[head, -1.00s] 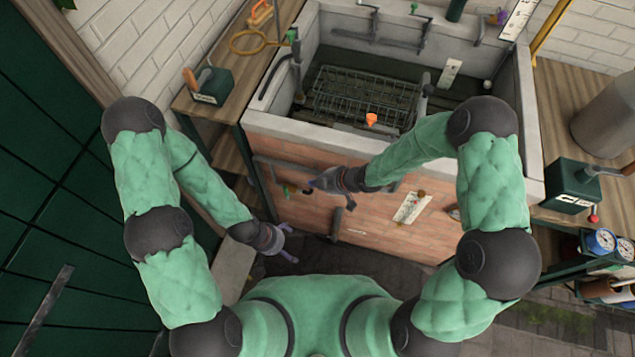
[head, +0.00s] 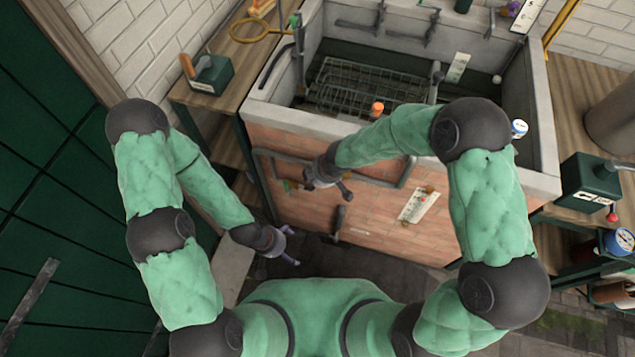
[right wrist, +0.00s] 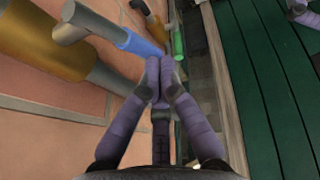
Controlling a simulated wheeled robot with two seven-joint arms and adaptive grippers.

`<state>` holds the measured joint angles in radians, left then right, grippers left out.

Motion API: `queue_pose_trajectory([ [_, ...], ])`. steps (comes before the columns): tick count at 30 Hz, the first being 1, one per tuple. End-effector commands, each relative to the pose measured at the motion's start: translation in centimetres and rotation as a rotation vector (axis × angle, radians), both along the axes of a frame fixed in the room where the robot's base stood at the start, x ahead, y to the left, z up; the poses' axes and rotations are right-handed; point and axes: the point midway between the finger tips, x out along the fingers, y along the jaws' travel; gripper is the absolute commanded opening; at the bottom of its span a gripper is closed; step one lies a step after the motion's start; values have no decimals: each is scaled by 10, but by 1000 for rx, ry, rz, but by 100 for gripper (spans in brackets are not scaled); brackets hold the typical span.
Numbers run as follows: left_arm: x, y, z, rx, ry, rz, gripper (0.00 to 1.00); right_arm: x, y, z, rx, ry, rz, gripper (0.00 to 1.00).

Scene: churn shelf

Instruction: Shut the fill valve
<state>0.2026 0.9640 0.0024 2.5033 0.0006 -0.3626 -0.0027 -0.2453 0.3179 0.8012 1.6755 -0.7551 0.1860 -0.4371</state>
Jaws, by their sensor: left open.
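Low on the left of the brick tank front, in the right wrist view, there is a grey pipe with a brass valve body (right wrist: 50,42) and a lever with a blue sleeve (right wrist: 138,42). A green-sleeved handle (right wrist: 178,44) is just beyond it. No label shows which one is the fill valve. My right gripper (right wrist: 159,66) has its fingertips together at the far end of the blue sleeve; I cannot tell whether they touch it. In the head view my right gripper (head: 312,182) covers most of these valves. My left gripper (head: 290,248) is open and empty, low at the left.
The concrete-rimmed tank (head: 290,122) holds a wire rack (head: 365,85) and an orange float (head: 377,107). Pipework and a white plate (head: 418,205) are on the brick front. Wooden benches flank the tank, with a green box (head: 590,182) on the right one. Dark paving is below.

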Motion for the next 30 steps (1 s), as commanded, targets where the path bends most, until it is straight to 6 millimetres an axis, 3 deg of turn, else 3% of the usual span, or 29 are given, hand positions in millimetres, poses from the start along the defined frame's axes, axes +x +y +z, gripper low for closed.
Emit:
queue_pose_trajectory([
  [1,0,0,-15,0,0,0,100,0,3,-10,-43,11,5,0],
  [3,0,0,-23,0,0,0,100,0,3,-14,-106,33,4,0],
  [9,0,0,-35,0,0,0,100,0,3,-24,-287,93,3,0],
  [30,0,0,-33,0,0,0,100,-5,-16,-58,-857,280,-2,0],
])
